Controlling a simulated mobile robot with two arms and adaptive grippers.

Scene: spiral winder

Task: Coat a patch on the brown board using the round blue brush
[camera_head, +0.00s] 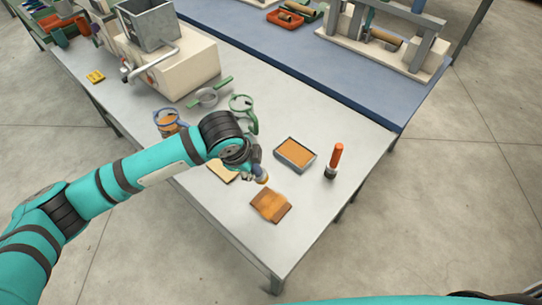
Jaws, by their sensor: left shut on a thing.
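The brown board (265,211) lies flat near the table's front corner, with a lighter orange area on part of its top. My left gripper (256,168) is just beyond the board's far edge, pointing down. It is shut on the round blue brush (262,179), of which only a small tan and bluish end shows; the arm hides the rest. I cannot tell whether the brush touches the board. A grey tray (281,156) with an orange filling sits behind and to the right of the board. My right gripper is not in view.
A red-handled tool (336,158) stands upright right of the tray. A pale board (221,172) lies partly under my left arm. The front right corner is clear.

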